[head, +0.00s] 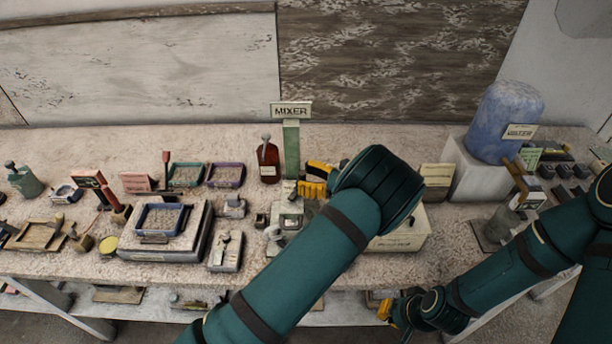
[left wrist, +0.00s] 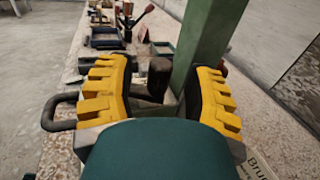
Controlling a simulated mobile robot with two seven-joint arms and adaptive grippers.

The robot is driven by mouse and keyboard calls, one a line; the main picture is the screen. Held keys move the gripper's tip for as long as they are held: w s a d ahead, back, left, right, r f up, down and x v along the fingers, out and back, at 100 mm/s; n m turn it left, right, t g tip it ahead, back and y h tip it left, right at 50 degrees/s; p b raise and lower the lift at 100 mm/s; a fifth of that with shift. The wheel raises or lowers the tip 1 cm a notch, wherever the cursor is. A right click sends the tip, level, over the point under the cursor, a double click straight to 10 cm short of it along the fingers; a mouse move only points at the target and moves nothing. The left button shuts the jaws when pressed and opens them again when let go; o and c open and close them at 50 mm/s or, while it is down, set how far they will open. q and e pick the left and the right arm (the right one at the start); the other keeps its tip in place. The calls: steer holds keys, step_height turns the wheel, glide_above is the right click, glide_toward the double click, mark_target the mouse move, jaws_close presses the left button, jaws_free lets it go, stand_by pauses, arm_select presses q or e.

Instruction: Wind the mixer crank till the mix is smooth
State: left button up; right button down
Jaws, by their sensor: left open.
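The mixer's green post (head: 291,150) carries the MIXER sign (head: 291,111) at the back middle of the bench in the head view. My left gripper (head: 312,178) is open just right of the post's foot. In the left wrist view a dark upright grip (left wrist: 158,76), probably the crank's handle, stands between its spread yellow fingers, with gaps on both sides. The green post (left wrist: 209,45) rises behind the right finger. The mix and most of the mixer are hidden behind my left arm and hand. My right gripper (head: 386,309) hangs low by the bench's front edge; its jaws are unclear.
A brown bottle (head: 268,160) stands left of the post. Trays, including a blue-rimmed one (head: 162,219) on a scale-like block, crowd the left side. A blue WATER container (head: 504,120) stands on a pale block at the right. A pale box lies partly behind my left arm.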

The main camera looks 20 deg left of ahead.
arm_select(q)
steer(key=shift+a, duration=0.1)
jaws_close()
stand_by(0.3)
steer(key=shift+w+a+f+n+g+b, duration=0.15)
steer(key=shift+a+n+g+b, duration=0.15)
steer(key=shift+n+g+b, duration=0.5)
steer(key=shift+a+g, duration=0.1)
steer(key=shift+g, duration=0.4)
jaws_free()
